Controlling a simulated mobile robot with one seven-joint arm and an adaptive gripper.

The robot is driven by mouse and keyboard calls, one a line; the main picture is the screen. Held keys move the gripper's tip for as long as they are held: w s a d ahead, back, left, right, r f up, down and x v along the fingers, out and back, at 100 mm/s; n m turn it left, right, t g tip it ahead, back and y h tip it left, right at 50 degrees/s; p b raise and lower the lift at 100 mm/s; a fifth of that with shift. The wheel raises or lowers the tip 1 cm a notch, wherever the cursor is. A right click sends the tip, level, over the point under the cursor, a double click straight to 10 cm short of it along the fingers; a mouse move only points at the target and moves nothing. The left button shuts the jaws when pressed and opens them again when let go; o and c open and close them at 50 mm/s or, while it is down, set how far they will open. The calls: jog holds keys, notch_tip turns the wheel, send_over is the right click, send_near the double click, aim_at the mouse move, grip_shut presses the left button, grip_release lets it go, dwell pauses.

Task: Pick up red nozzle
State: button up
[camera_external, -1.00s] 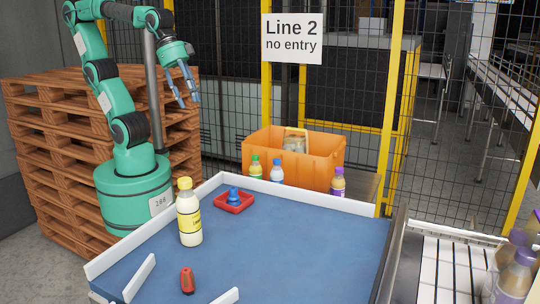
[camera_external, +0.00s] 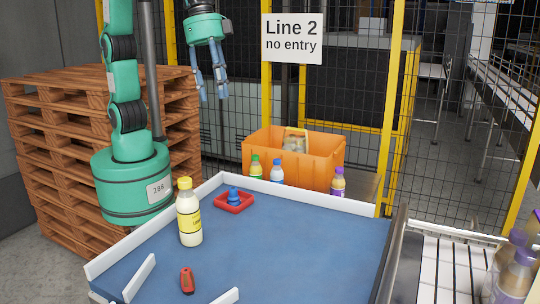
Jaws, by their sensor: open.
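A small red nozzle (camera_external: 187,281) lies on the blue table surface (camera_external: 290,250) near its front edge. A second red piece, a flat tray-like holder (camera_external: 246,207) with a blue part (camera_external: 234,195) in it, sits at the back of the table. My gripper (camera_external: 212,98) hangs fingers down, open and empty, high above and behind the table. It is well apart from the red nozzle.
A bottle with a yellow cap (camera_external: 189,215) stands upright at the table's left. White rails (camera_external: 139,278) border the table. An orange crate (camera_external: 320,160) and several small bottles stand behind it. The table's middle and right are clear.

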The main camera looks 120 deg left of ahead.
jog(key=w+d+f+p, duration=0.2)
jog(key=w+d, duration=0.5)
jog(key=d, duration=0.2)
jog(key=m+g+p, duration=0.1)
jog(key=g+p, duration=0.2)
jog(key=p, duration=0.3)
send_over(186, 270)
notch_tip(186, 270, down, 13)
jog(key=shift+s+y+b, duration=0.1)
jog(key=shift+y+b, duration=0.2)
jog(key=shift+y, duration=0.1)
jog(key=shift+f+p, duration=0.35)
jog(key=shift+f, duration=3.95)
jog(key=shift+f+p, duration=0.55)
jog(key=shift+f, duration=2.05)
